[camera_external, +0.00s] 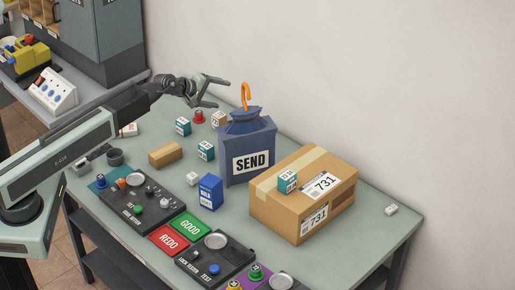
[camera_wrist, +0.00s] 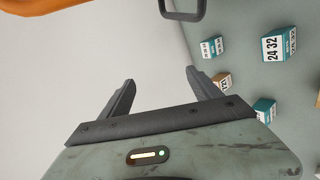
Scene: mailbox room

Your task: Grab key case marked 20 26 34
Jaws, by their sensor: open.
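My gripper (camera_external: 221,94) is open and empty, held above the back of the table to the left of the blue SEND sack; its two fingers show in the wrist view (camera_wrist: 160,77). Several small teal-and-white cases are in view. In the external view, one (camera_external: 183,126) stands below my gripper, one (camera_external: 205,150) nearer the front, and one (camera_external: 287,182) on the cardboard box. In the wrist view, one case (camera_wrist: 279,43) reads 24 32. Markings on another (camera_wrist: 211,46) and on a third (camera_wrist: 264,110) are too small to read surely. I cannot tell which is 20 26 34.
The blue SEND sack (camera_external: 249,148) with an orange hook (camera_external: 245,96) stands right of my gripper. A tan-and-white case (camera_external: 219,119) and red object (camera_external: 199,117) are below it. The cardboard box (camera_external: 304,210) is right; control panels (camera_external: 138,205) are in front.

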